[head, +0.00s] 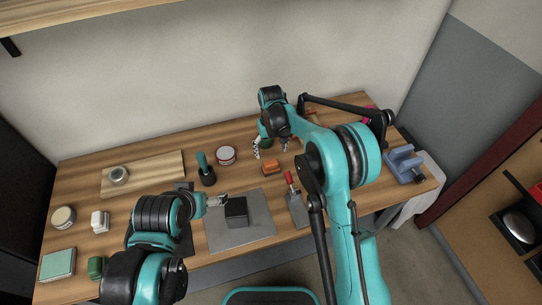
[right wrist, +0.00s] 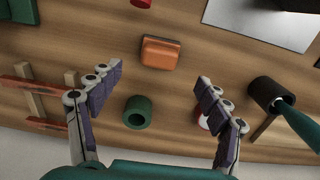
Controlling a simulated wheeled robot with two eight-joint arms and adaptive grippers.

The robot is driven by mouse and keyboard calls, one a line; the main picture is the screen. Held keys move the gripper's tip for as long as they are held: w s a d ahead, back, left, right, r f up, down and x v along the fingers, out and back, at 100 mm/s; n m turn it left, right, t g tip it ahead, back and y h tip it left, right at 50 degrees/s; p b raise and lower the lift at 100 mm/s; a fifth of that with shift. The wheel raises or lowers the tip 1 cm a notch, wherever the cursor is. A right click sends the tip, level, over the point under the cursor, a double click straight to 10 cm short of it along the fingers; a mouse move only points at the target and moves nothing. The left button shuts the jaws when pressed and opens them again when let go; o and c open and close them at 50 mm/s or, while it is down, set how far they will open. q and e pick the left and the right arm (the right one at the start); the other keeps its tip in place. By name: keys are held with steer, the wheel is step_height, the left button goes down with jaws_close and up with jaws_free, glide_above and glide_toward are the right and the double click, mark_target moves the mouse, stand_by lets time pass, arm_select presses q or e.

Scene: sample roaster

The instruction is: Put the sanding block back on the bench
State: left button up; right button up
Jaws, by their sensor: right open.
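An orange block with a dark lower side, which looks like the sanding block (head: 271,168), lies on the wooden bench (head: 85,170). It also shows in the right wrist view (right wrist: 160,53), with bare wood around it. My right gripper (head: 270,148) is open and empty, just behind the block in the head view. In the right wrist view its fingers (right wrist: 161,78) are spread wide, with the block beyond the tips and between their lines. My left gripper (head: 217,200) is beside a dark box (head: 236,211); whether it touches the box or is open is unclear.
A green tube (right wrist: 137,112) stands close to the right gripper. A red-rimmed tin (head: 226,155) and a dark cup with a teal-handled tool (head: 207,176) stand left of the block. A red-handled tool (head: 290,181) lies right. A grey mat (head: 235,238) is in front.

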steer(key=s+d+r+m+t, duration=0.1)
steer(key=s+d+r+t, duration=0.1)
steer(key=s+d+r, duration=0.55)
steer(key=s+d+r+m+t, duration=0.1)
steer(key=s+d+r, duration=0.25)
steer(key=r, duration=0.65)
steer(key=s+d+t, duration=0.2)
steer(key=s+d, duration=0.1)
steer(key=s, duration=0.5)
steer(key=s+d+m+t, duration=0.1)
steer(key=s+d+t, duration=0.1)
steer(key=s, duration=0.7)
steer(key=shift+d+f+m, duration=0.25)
steer(key=shift+d+m, duration=0.05)
steer(key=shift+d, duration=0.55)
